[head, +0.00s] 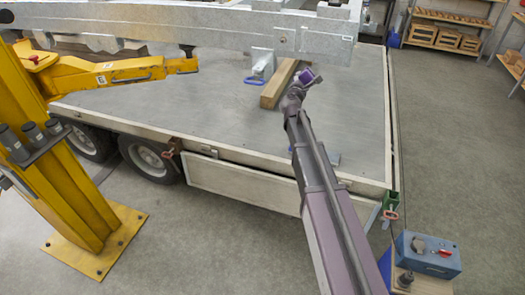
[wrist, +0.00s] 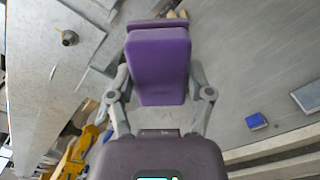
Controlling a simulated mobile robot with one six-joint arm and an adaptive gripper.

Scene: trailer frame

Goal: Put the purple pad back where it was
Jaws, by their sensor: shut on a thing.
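The purple pad (head: 308,76) is in my gripper (head: 300,84), held over the trailer bed near the end of a wooden beam in the head view. In the wrist view the purple pad (wrist: 161,70) is a block with rounded corners and a darker strip along its far edge. The fingers of my gripper (wrist: 160,85) are shut on its left and right sides. The pad hides what lies directly behind it, so its height above the bed is hard to tell.
A blue block (wrist: 256,121) and a grey-blue block (wrist: 308,94) lie right in the wrist view. A yellow lift post (head: 55,150) stands left.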

